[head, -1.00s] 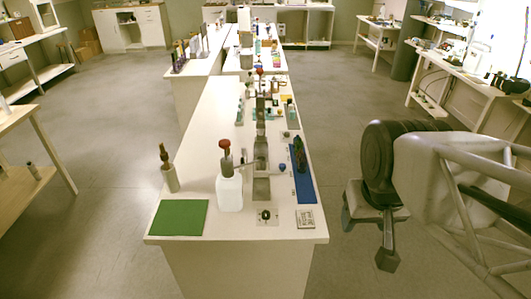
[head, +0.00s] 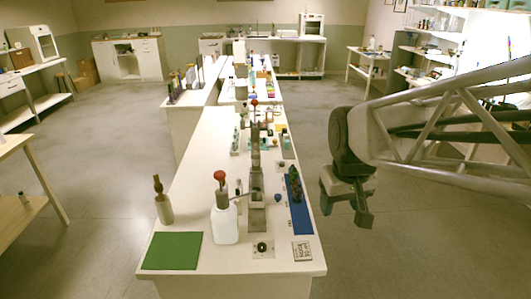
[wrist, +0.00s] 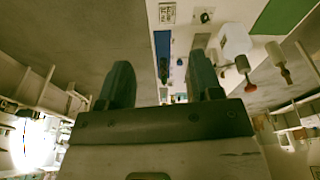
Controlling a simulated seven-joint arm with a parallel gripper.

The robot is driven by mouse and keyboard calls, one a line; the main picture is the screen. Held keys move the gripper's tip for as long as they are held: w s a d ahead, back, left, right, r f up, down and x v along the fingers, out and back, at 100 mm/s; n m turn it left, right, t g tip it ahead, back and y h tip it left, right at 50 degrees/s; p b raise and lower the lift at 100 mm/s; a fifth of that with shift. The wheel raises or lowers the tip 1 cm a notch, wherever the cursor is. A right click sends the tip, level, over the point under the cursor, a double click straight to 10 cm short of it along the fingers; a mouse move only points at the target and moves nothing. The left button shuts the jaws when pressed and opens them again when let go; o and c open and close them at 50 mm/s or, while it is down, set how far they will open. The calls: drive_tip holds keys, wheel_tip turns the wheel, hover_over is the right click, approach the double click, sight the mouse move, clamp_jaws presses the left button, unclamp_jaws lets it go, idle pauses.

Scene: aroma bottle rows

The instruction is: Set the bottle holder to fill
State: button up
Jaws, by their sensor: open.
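My gripper (head: 344,206) is open and empty, hanging over the floor just right of the bench. Its two fingers also show apart in the wrist view (wrist: 162,78). A grey metal stand (head: 256,185) with a red knob on top rises from the bench, with an arm reaching left near the white bottle. I cannot tell which part is the bottle holder or how it is set. A small plate with a black ring (head: 262,246) lies in front of the stand. A blue knob (head: 278,197) sits right of it.
The white bottle with a red top (head: 224,222) stands left of the stand. A green mat (head: 172,250), a beige bottle with a brown top (head: 163,208), a blue strip (head: 299,216) with dark items and a printed square tile (head: 302,251) are also on the bench (head: 200,180).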

drive_tip(key=w+a+f+n, duration=0.1)
drive_tip(key=w+f+n, duration=0.1)
drive_tip(key=w, duration=1)
drive_tip(key=n+g, duration=0.2)
drive_tip(key=n, duration=0.3)
hover_over(278, 195)
drive_tip(key=f, duration=2.4)
drive_tip(key=shift+s, duration=0.2)
drive_tip(key=shift+w+f, duration=0.2)
drive_tip(key=shift+f, duration=0.15)
drive_tip(key=shift+f, duration=0.1)
drive_tip(key=shift+f, duration=3.8)
clamp_jaws()
